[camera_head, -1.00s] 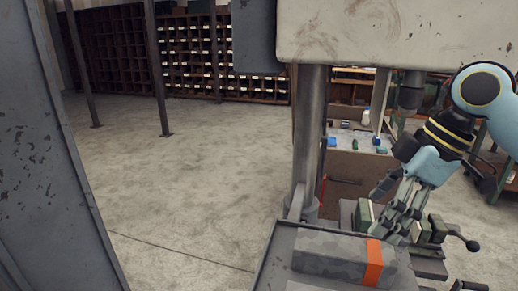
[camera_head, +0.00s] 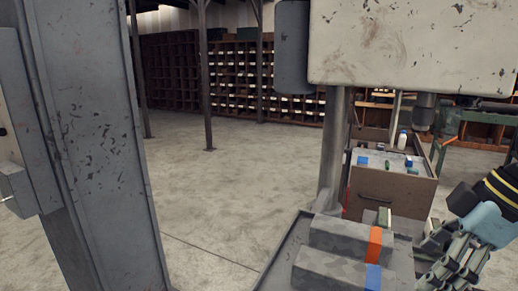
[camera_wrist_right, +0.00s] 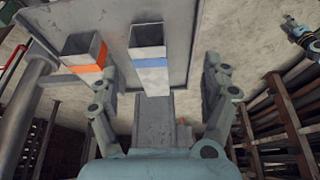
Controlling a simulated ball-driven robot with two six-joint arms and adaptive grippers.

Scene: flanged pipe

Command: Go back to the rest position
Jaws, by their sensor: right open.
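My right gripper (camera_head: 455,258) is at the lower right of the head view, beside the grey machine table (camera_head: 283,250). In the right wrist view my right gripper (camera_wrist_right: 160,68) has its fingers spread apart with nothing held. A grey block with an orange band (camera_head: 340,236) lies on the table. A grey block with a blue band (camera_head: 325,270) lies in front of it, nearer me. In the wrist view the blue-banded block (camera_wrist_right: 148,55) shows between the fingers, apart from them, and the orange-banded block (camera_wrist_right: 84,58) is to the left.
A machine with a pale head (camera_head: 400,45) and a thick column (camera_head: 332,150) stands behind the table. The floor (camera_head: 220,190) between is clear.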

